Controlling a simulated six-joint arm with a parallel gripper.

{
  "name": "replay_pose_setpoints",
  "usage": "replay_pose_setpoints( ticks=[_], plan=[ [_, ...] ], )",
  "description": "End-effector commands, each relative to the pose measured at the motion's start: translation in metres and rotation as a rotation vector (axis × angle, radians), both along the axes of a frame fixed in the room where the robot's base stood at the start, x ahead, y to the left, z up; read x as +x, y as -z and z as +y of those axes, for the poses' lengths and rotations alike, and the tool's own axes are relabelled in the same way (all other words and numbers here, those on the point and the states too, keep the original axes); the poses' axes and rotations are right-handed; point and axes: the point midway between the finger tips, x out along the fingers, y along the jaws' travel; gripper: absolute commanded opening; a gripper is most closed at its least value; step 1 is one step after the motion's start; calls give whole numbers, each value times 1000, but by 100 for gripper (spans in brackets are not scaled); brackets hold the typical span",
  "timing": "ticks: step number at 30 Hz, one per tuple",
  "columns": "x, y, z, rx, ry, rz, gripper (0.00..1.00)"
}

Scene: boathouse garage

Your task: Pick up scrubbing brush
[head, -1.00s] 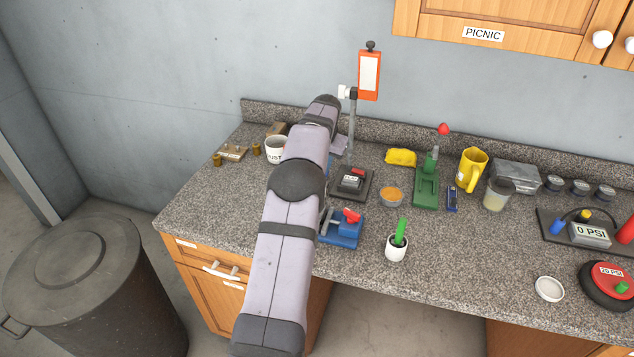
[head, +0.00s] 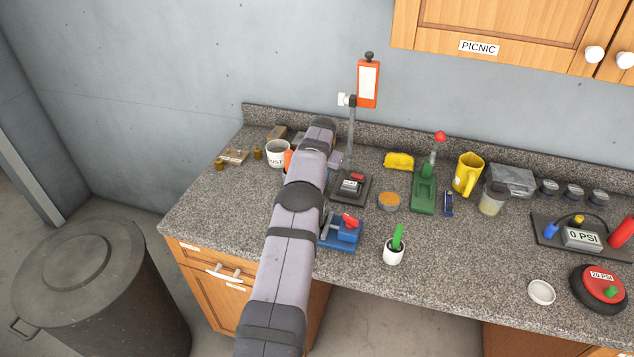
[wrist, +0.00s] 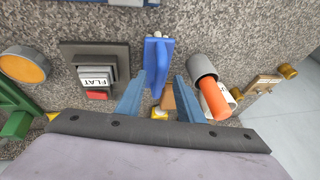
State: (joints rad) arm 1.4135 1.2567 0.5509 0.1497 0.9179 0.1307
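My gripper (wrist: 158,84) is open, one finger on either side of this blue piece, with no clear contact. In the head view my arm covers the gripper and this piece. A green-handled item (head: 397,236) stands in a small white cup (head: 393,254) at the counter's front; whether it is a brush cannot be told.
The FLAT box (wrist: 97,80) is left of the fingers in the wrist view. An orange and grey cylinder (wrist: 214,99) is close on the right. A blue vise (head: 341,236) is right of my arm. The front left counter is clear.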

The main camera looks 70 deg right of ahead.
Motion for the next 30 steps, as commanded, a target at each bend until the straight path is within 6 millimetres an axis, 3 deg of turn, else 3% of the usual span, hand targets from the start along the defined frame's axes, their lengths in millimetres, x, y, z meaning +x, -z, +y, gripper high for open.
replay_pose_setpoints(
  ticks=[8, 18, 19, 23, 30],
  plan=[
    [3, 13, -5, 1, -1, 0, 34],
    [3, 15, -5, 0, -1, 0, 34],
    [3, 15, -5, 0, -1, 0, 32],
    [3, 15, -5, 0, -1, 0, 1],
    [3, 14, -6, -2, -1, 0, 0]
  ],
)
